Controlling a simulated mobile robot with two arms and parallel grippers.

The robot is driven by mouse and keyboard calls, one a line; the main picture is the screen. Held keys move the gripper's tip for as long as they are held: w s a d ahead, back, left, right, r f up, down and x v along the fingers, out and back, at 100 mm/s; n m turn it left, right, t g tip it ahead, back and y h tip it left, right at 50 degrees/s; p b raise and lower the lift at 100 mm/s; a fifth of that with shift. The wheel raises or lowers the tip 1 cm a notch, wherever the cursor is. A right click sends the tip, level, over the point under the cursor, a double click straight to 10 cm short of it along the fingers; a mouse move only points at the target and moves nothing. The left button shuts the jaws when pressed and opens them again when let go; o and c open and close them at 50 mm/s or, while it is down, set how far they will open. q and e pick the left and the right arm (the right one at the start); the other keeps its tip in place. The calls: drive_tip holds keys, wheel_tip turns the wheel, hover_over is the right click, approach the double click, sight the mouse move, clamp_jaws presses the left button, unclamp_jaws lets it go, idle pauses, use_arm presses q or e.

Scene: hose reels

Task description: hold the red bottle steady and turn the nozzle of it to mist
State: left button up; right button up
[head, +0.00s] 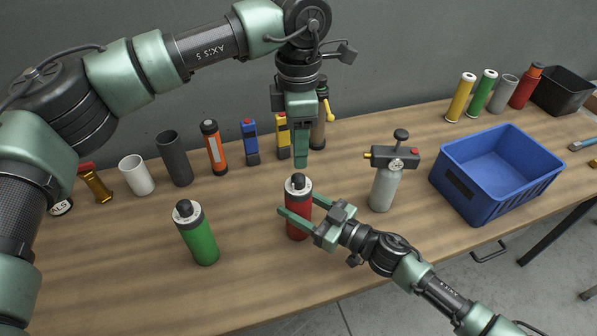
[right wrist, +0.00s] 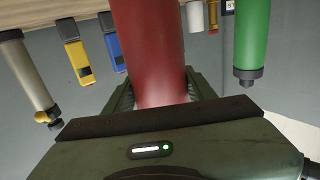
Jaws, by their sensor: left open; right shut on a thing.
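The red bottle (head: 298,226) stands upright on the table in the head view, with a white collar and a dark nozzle (head: 297,181) on top. The mark that the nozzle points at is too small to read. My right gripper (head: 296,218) is shut on the bottle's body from the right. In the right wrist view the red body (right wrist: 150,50) fills the middle, between the fingers (right wrist: 155,95). My left gripper (head: 302,160) is open and points down just above and behind the nozzle, apart from it as far as I can tell.
A green bottle (head: 200,240) stands to the left, and a grey bottle with a valve head (head: 384,185) to the right. A blue crate (head: 470,195) is further right. Several tools and canisters line the back, including an orange one (head: 214,150). The front left of the table is clear.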

sight(298, 175)
use_arm(q)
wheel_tip(298, 175, down, 8)
drive_tip(key=shift+f, duration=0.15)
idle(0.3)
clamp_jaws()
drive_tip(key=shift+n, duration=0.3)
drive_tip(key=n, duration=1.1)
drive_tip(key=shift+w, duration=0.1)
idle(0.4)
